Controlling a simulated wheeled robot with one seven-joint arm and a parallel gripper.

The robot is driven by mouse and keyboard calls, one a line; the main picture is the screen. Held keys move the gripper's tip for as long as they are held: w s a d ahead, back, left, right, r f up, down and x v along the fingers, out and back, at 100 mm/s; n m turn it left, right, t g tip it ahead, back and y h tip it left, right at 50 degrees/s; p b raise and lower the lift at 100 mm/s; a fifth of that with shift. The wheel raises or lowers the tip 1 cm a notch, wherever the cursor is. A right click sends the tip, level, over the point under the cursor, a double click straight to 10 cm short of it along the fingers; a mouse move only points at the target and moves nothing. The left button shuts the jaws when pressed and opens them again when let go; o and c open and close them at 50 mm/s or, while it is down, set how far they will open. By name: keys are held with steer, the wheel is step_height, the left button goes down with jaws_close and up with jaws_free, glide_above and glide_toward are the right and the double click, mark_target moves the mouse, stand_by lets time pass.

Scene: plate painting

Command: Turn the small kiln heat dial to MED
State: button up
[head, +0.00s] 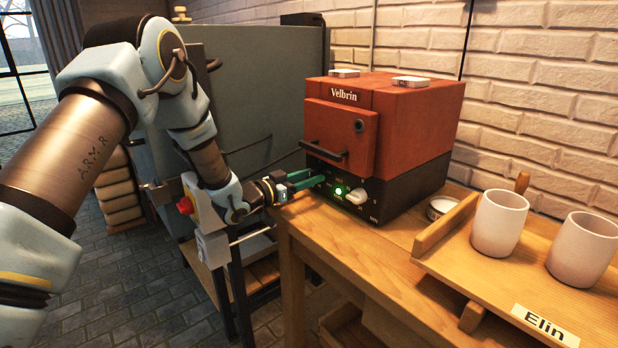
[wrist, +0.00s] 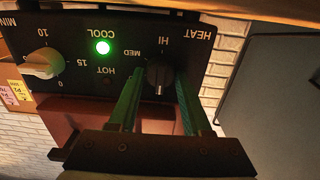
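The small red kiln (head: 415,108), marked Velbrin, stands on the wooden table in the head view, with a dark control panel below its door. In the wrist view the panel is upside down. The black HEAT dial (wrist: 160,77) sits near the MED and HI marks; a small light mark seems to point down in the picture, away from both, but its exact setting is unclear. My gripper (wrist: 158,80) is open, its green fingers on either side of the dial; contact is not clear. In the head view my gripper (head: 314,181) hides the dial.
A pale timer knob (wrist: 42,63) and a lit green lamp (wrist: 102,47) share the panel. On the wooden table (head: 390,262), a tray (head: 447,222) with two cups (head: 498,222) stands to the right. A large grey cabinet (head: 262,90) stands behind my arm.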

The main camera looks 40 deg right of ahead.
jaws_close()
